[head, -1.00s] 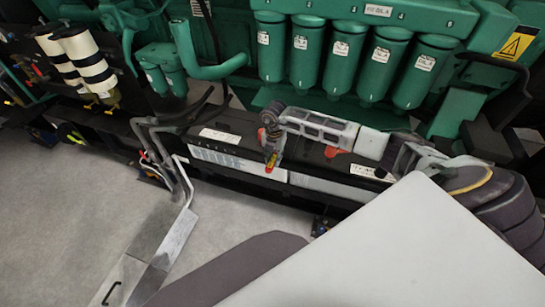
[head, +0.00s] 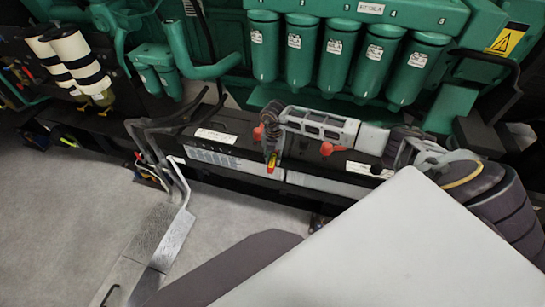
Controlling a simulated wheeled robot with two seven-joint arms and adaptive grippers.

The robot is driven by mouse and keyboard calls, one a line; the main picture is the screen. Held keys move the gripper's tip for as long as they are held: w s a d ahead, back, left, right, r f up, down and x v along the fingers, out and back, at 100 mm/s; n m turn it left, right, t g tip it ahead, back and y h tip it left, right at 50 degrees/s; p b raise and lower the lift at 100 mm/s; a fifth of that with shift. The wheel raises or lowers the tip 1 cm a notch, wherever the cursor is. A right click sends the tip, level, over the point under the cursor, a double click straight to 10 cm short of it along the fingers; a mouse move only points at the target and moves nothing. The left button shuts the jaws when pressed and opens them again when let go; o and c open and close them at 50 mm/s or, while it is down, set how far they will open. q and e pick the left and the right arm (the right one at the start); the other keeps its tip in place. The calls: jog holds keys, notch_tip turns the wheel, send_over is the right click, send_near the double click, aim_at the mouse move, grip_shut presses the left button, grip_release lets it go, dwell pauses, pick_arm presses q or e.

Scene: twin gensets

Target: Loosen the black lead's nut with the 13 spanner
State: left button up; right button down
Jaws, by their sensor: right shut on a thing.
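The black lead's nut cannot be made out. My left gripper is not in view.
The batteries (head: 225,157) stand in a row below several green filters (head: 335,62). Striped cream canisters (head: 75,60) stand far left.

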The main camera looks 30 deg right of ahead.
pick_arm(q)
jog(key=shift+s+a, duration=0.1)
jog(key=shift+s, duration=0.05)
pick_arm(e)
jog(key=shift+s+d+f, duration=0.2)
jog(key=shift+s+d, duration=0.1)
jog(key=shift+d, duration=0.05)
jog(key=shift+s+d, duration=0.1)
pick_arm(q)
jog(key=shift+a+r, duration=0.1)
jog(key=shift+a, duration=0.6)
pick_arm(e)
jog(key=shift+s+d+n, duration=0.35)
jog(key=shift+d+n, duration=0.1)
jog(key=shift+n, duration=0.15)
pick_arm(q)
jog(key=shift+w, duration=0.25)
